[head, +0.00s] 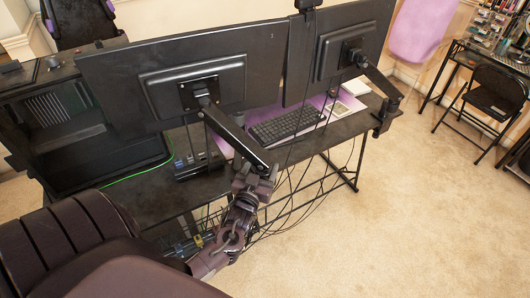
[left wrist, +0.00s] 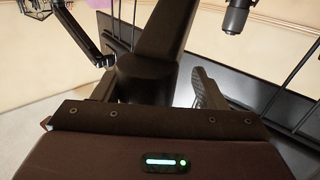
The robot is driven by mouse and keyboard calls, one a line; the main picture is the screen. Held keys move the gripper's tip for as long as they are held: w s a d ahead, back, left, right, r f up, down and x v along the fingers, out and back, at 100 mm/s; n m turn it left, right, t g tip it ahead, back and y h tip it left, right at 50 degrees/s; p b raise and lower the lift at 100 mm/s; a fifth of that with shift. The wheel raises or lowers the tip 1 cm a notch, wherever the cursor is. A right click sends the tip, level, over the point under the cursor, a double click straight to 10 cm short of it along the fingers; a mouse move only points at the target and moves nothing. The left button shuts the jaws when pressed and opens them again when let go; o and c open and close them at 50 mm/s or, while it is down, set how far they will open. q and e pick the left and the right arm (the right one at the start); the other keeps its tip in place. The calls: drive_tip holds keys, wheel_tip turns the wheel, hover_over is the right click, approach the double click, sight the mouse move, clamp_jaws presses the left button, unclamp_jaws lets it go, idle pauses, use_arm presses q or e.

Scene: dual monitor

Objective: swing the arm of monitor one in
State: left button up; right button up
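Two dark monitors show from behind in the head view, the left monitor (head: 165,80) and the right monitor (head: 340,50). The left monitor's black arm (head: 232,130) slants from its back plate down to the right, toward the desk's near edge. The right monitor's arm (head: 383,82) ends at a desk clamp. My left gripper (head: 258,178) is at the lower end of the left monitor's arm and hides part of it. In the left wrist view, a dark round joint (left wrist: 145,80) stands between the fingers of my left gripper (left wrist: 157,92), with a gap on the right. My right gripper is not visible.
The black desk (head: 180,192) carries a keyboard (head: 287,126) on a purple mat. Cables hang below its near edge. A dark cabinet-like case (head: 75,140) stands at the left. A folding chair (head: 490,100) is far right. The carpet (head: 400,220) at right is clear.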

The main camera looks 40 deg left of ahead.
use_arm(q)
drive_tip(key=shift+r, duration=0.1)
drive_tip(key=shift+w, duration=0.1)
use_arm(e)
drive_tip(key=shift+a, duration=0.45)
use_arm(q)
drive_tip(key=shift+d, duration=0.1)
drive_tip(key=shift+s+d, duration=0.1)
drive_tip(key=shift+s, duration=0.15)
drive_tip(key=b+v, duration=0.1)
drive_tip(key=v, duration=0.6)
drive_tip(key=shift+s+b, duration=0.15)
drive_tip(key=shift+b, duration=0.25)
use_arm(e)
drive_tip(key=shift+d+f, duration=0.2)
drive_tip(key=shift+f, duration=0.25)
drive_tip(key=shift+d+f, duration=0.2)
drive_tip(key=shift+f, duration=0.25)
use_arm(q)
drive_tip(key=shift+r, duration=0.1)
drive_tip(key=shift+c, duration=0.4)
